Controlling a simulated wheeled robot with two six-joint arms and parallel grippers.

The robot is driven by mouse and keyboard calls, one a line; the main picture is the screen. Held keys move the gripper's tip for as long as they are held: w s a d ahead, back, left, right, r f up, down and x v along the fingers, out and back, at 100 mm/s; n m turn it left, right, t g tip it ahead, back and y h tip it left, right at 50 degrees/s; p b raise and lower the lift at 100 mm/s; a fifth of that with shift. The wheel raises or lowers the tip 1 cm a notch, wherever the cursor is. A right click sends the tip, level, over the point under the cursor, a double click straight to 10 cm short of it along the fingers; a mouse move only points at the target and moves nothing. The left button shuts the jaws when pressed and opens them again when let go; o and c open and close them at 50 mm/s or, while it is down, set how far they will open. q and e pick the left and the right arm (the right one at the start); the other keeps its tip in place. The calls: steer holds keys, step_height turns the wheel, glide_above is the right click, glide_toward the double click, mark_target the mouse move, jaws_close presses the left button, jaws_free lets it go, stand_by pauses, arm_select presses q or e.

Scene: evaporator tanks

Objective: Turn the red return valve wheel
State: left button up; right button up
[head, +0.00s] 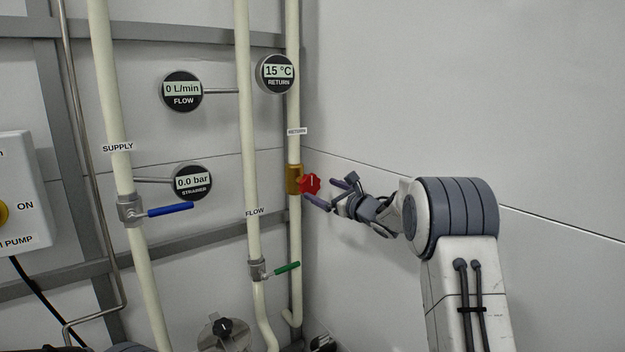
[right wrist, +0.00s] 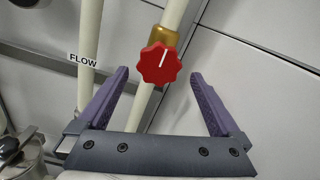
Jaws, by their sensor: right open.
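The red return valve wheel (head: 311,184) sits on a brass valve body (head: 294,179) on the pipe labelled RETURN. It is a lobed knob with a white line on its face. In the right wrist view the wheel (right wrist: 160,63) is ahead of and between the fingers, its white line tilted slightly right of upright. My right gripper (head: 333,190) is open, to the right of the wheel in the head view. In the right wrist view its two purple fingers (right wrist: 157,82) stand apart on either side, with nothing seen held. Contact with the wheel is not visible. My left gripper is not in view.
The supply pipe has a blue lever (head: 170,211) and the flow pipe a green lever (head: 287,269). Gauges show flow 0 L/min (head: 181,91), strainer 0.0 bar (head: 192,182) and return 15 °C (head: 277,73). A pump switch box (head: 22,190) is at left. The right wall is bare.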

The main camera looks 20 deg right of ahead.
mark_target(311, 185)
steer(key=p+x, duration=0.2)
steer(key=x, duration=0.2)
steer(key=shift+w+r, duration=0.15)
steer(key=shift+w+a, duration=0.25)
steer(key=shift+w, duration=0.25)
steer(key=c, duration=1.2)
steer(key=shift+f, duration=0.2)
